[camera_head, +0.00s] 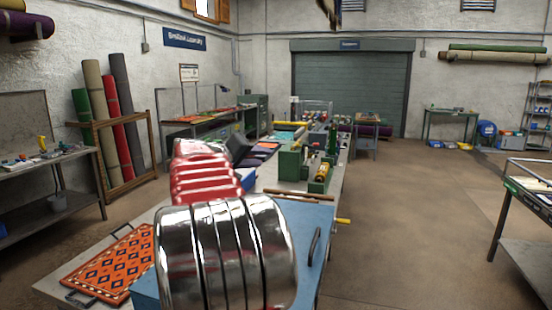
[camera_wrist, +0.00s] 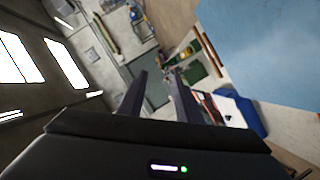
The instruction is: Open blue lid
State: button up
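The blue lid (camera_head: 308,222) is a flat blue panel on the bench in the head view, with a dark bar handle (camera_head: 315,246) near its right edge. It looks shut and flat, but my arm covers much of its left part. In the wrist view a large light-blue surface (camera_wrist: 255,45), apparently the lid, fills the upper right. My gripper (camera_wrist: 158,82) shows there as two dark fingers, apart with nothing between them. The blue surface is right of the fingers, and no contact is visible. My arm hides the gripper in the head view.
An orange patterned rug (camera_head: 117,264) lies on a handled tray at the bench's left. Green machinery (camera_head: 290,166) stands on the bench farther back. A yellow-ended rod (camera_head: 343,221) sticks out at the right edge. Open floor (camera_head: 415,235) lies right of the bench.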

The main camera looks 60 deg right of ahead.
jog(key=v, duration=0.4)
jog(key=shift+a, duration=0.15)
jog(key=shift+c, duration=0.4)
jog(key=shift+a, duration=0.15)
jog(key=shift+c, duration=0.8)
jog(key=a+f+t+y, duration=0.1)
jog(key=a, duration=0.3)
jog(key=w+a+f+n+t, duration=0.1)
jog(key=a+f, duration=0.1)
jog(key=a, duration=0.2)
jog(key=w+a+f+n+t+y, duration=0.1)
jog(key=a+f, duration=0.1)
jog(key=a, duration=0.2)
jog(key=shift+w+y, duration=0.1)
jog(key=shift+y, duration=0.2)
grip_shut()
jog(key=s+a+f+n+t+y, duration=0.1)
jog(key=a+f, duration=0.5)
jog(key=a, duration=0.8)
jog(key=s+a+f+n+t+y, duration=0.2)
jog(key=s+a+f+y, duration=0.3)
jog(key=a, duration=1)
jog(key=s+a+f+n+t+y, duration=0.2)
jog(key=a+f+y, duration=0.4)
jog(key=a, duration=0.8)
notch_tip(320, 180, down, 3)
jog(key=shift+s+a+r+n, duration=0.15)
jog(key=shift+s+a+n, duration=0.05)
jog(key=shift+s+n, duration=0.8)
jog(key=shift+w, duration=0.15)
